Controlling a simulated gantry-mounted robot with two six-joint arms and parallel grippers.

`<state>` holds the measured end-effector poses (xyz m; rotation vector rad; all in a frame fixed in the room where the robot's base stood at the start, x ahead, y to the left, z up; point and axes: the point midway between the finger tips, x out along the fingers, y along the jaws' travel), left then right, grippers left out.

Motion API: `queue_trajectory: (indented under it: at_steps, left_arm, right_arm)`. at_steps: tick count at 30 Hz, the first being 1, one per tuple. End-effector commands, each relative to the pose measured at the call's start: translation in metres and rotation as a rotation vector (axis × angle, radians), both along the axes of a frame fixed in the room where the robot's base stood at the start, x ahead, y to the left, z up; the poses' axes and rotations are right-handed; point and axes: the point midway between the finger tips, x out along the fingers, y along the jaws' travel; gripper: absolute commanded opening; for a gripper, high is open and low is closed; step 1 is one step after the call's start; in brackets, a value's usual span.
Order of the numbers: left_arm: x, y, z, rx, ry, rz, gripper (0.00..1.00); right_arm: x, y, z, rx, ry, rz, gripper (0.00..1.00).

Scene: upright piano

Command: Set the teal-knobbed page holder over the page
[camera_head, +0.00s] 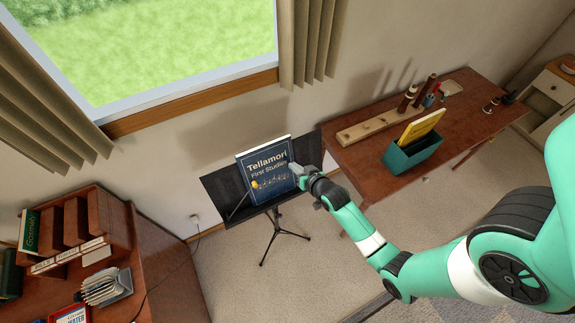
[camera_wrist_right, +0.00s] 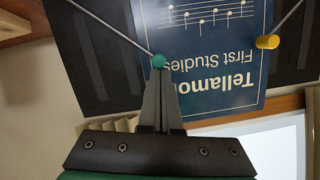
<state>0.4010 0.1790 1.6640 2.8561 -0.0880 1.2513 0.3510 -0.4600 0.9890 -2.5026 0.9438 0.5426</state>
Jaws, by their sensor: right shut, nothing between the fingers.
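The dark blue book (camera_head: 265,172) titled "Tellamori First Studies" stands open to view on the black music stand (camera_head: 222,185). The teal knob (camera_wrist_right: 158,61) tips a thin metal page holder (camera_wrist_right: 112,29), seen in the right wrist view. The knob appears at the book's side edge, right at my right gripper's fingertips. My right gripper (camera_head: 297,171) is shut and empty beside the book's right edge; it also shows in the right wrist view (camera_wrist_right: 158,75). It hides the teal knob in the head view. A yellow-knobbed holder (camera_head: 255,184) reaches over the book's other edge. My left gripper is out of view.
A wooden desk (camera_head: 470,115) with a green box (camera_head: 411,153) stands to the right. A brown cabinet (camera_head: 165,270) with books and a rack is at lower left. The window wall (camera_head: 215,120) lies close behind the stand. Carpet around the tripod is clear.

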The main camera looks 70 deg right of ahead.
Motion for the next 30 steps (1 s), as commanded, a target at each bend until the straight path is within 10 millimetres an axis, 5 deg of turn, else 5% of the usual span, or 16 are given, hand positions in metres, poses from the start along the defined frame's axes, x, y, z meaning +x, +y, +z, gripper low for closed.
queue_trajectory:
  at_steps: [11,30]
  left_arm:
    - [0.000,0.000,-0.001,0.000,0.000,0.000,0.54]
    - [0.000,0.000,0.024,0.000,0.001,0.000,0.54]
  right_arm:
    - [-0.002,-0.001,-0.002,-0.013,0.011,0.002,0.00]
    - [0.000,-0.002,0.024,-0.014,0.011,0.004,0.00]
